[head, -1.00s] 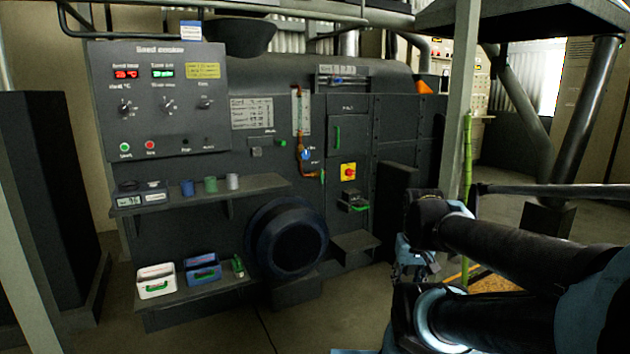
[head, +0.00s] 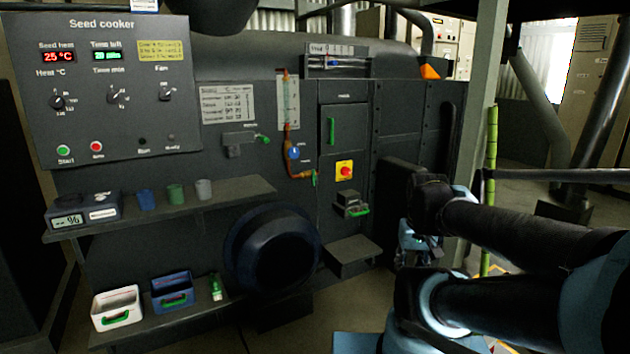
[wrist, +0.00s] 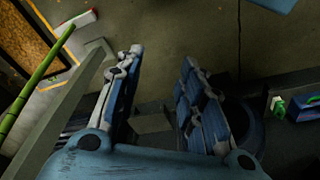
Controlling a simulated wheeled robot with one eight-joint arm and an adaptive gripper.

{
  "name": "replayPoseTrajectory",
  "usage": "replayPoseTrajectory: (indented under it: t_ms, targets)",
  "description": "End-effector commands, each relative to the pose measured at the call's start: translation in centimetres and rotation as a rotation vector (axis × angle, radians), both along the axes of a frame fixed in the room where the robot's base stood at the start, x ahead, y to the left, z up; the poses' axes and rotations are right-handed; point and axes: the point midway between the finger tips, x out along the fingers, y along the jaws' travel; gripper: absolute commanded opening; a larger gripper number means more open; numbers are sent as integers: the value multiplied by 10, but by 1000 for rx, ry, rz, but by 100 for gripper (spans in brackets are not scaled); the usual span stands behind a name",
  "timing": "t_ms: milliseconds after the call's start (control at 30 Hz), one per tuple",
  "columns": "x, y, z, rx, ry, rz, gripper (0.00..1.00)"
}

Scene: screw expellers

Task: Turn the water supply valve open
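A copper-coloured pipe (head: 291,140) runs down the front of the dark seed cooker, below a sight gauge. It carries a round blue part (head: 293,153), and a small green handle (head: 314,177) sits at its lower end. Which of these is the water supply valve I cannot read from the small labels. My gripper (head: 415,245) hangs low to the right of the pipe, apart from it. In the wrist view my gripper (wrist: 160,72) is open, with nothing between its two blue-and-white fingers. The pipe does not show in the wrist view.
A control panel (head: 105,85) is at the left. A shelf (head: 235,192) with small cups and a round dark drum (head: 272,247) stick out below the pipe. A red-and-yellow switch (head: 345,170) is close right. A grey post (head: 484,100) stands near my arm. Some floor is clear.

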Motion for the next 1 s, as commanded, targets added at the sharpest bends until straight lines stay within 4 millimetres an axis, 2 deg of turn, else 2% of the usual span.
replayPoseTrajectory:
  t_ms: [267,367,467,667,1000]
  targets:
    - [0,0,0,0,0,0,36]
    - [-7,1,5,7,-13,-6,36]
    - [2,7,10,38,-21,-31,36]
    - [42,31,28,169,-47,-139,36]
    - [129,80,60,452,-63,-378,36]
